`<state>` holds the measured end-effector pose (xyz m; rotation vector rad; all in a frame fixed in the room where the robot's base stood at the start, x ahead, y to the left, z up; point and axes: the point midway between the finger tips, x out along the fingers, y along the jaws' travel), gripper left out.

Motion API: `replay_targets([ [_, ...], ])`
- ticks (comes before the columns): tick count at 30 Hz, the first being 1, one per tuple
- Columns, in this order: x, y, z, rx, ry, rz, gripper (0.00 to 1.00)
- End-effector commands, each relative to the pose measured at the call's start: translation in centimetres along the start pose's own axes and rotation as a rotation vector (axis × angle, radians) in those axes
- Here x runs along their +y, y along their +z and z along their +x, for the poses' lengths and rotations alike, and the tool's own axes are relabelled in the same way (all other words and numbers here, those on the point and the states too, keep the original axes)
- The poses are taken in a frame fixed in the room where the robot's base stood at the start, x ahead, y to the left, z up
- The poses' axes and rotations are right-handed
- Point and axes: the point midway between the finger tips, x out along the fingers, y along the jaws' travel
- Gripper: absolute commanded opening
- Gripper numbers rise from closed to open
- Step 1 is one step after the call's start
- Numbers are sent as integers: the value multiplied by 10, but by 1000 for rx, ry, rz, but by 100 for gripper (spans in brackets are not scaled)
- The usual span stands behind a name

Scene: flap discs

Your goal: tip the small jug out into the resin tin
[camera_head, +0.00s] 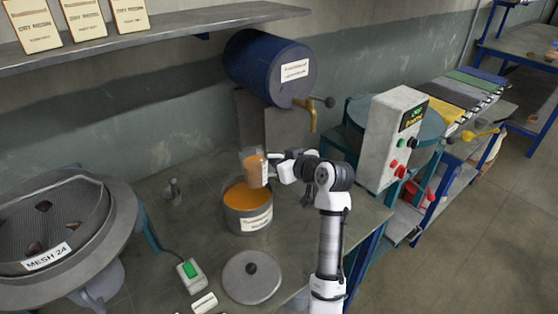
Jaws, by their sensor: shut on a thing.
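The small jug (256,169) is see-through, with orange-brown liquid in it and a pale label on its right side. It is close to upright above the back right part of the resin tin's opening. My gripper (270,167) is shut on the jug from the right; its fingertips are small and partly hidden here. The resin tin (250,221) is a grey open can with a white label, standing on the bench. Orange resin shows inside it. No stream between jug and tin can be seen.
A round grey lid (251,277) and a green-button switch box (191,275) are in front of the tin. A mesh sieve (52,230) stands left. A blue drum (270,68) with a brass tap is behind, and a white control box (393,140) is right.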

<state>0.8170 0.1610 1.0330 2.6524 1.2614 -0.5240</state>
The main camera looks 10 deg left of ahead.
Motion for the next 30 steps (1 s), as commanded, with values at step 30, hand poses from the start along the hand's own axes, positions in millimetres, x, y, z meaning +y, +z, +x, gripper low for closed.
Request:
replay_targets([
  [30,-11,-40,-19,200,362,-893,0],
])
